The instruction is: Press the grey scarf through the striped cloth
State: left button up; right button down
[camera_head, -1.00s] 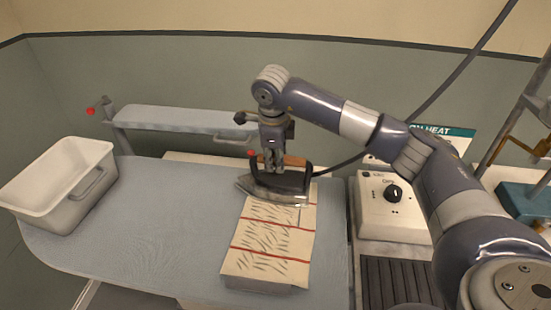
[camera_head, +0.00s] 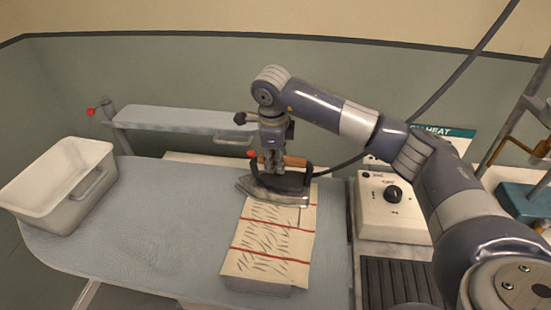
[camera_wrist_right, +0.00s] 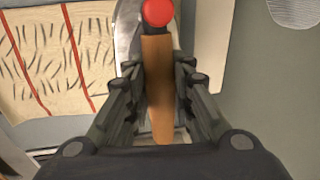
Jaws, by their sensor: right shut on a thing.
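The striped cloth (camera_head: 266,245), cream with red lines and dark dashes, lies flat on the blue-grey ironing board (camera_head: 150,215). It also shows in the right wrist view (camera_wrist_right: 50,50). A grey edge, perhaps the scarf (camera_head: 262,287), shows below the cloth's near end; the rest is hidden. My right gripper (camera_head: 272,162) is shut on the brown handle of the iron (camera_head: 272,190); the handle fills the right wrist view (camera_wrist_right: 157,90). The iron sits over the cloth's far end, its tip to the left. My left gripper is not in view.
A white bin (camera_head: 60,185) stands at the board's left end. A narrow sleeve board (camera_head: 180,121) is behind. A control box with a black dial (camera_head: 393,194) and a dark ribbed mat (camera_head: 395,280) are at the right. The iron's cord runs right. The board's left-middle is clear.

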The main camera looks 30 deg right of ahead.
jog(key=shift+w+r, duration=0.2)
jog(key=shift+r, duration=0.5)
jog(key=shift+s+r+p, duration=0.1)
jog(key=shift+r+p, duration=0.3)
jog(key=s+a, duration=0.4)
jog(key=s, duration=0.1)
jog(key=shift+s, duration=0.3)
jog(key=shift+a+f+b, duration=0.1)
jog(key=shift+f+b, duration=0.95)
jog(key=shift+b, duration=0.05)
jog(key=shift+s+f, duration=0.1)
jog(key=shift+f, duration=0.05)
dwell(2.2)
